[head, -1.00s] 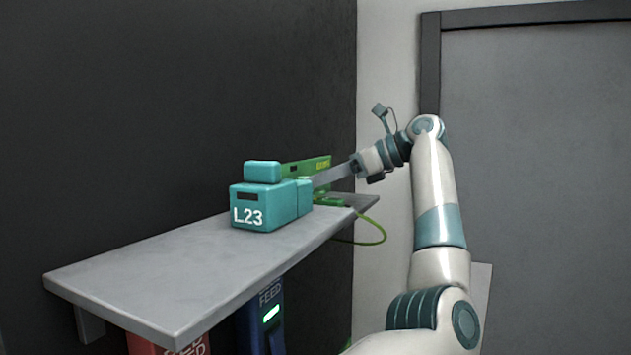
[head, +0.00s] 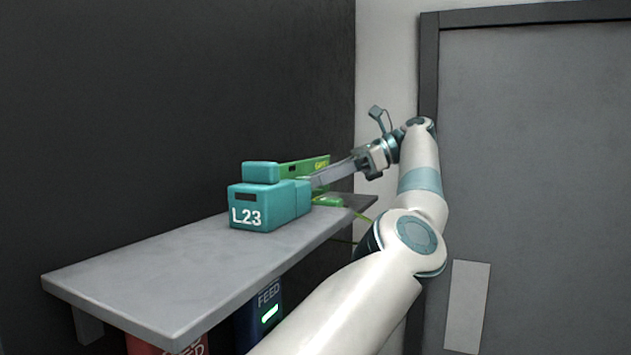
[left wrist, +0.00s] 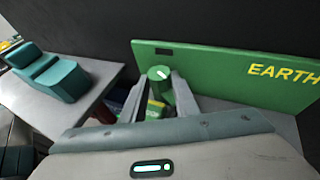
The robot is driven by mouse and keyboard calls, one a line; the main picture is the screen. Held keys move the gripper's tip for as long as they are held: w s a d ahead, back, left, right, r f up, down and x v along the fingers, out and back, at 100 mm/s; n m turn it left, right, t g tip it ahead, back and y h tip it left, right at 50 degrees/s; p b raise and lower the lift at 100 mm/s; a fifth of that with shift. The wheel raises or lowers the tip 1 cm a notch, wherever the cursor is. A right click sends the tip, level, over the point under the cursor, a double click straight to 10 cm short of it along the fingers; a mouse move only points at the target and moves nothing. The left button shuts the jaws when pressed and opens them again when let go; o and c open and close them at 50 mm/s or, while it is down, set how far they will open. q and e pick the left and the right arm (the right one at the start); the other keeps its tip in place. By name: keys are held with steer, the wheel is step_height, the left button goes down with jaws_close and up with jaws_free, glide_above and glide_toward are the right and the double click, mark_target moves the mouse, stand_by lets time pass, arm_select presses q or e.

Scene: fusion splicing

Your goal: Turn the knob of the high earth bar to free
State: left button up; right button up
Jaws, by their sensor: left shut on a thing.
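The earth bar is a green upright panel (left wrist: 225,72) with yellow EARTH lettering, at the right in the left wrist view. In the head view its panel (head: 318,165) stands behind the teal box. Its round green knob (left wrist: 159,74) bears a short white mark, tilted toward the upper right. My left gripper (left wrist: 159,82) is shut on the knob, one finger at each side. In the head view my left gripper (head: 322,180) reaches in from the right, and the teal box hides the fingertips and the knob. My right gripper is not in view.
A teal box (head: 262,207) marked L23 stands on the grey shelf (head: 160,268), left of the earth bar. A blue FEED unit (head: 262,318) and a red one (head: 150,345) are below the shelf. The shelf's near left part is clear. A dark wall is behind.

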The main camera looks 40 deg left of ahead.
arm_select(q)
steer(key=shift+r, duration=0.1)
stand_by(0.3)
steer(key=o, duration=1.1)
steer(key=shift+c, duration=0.2)
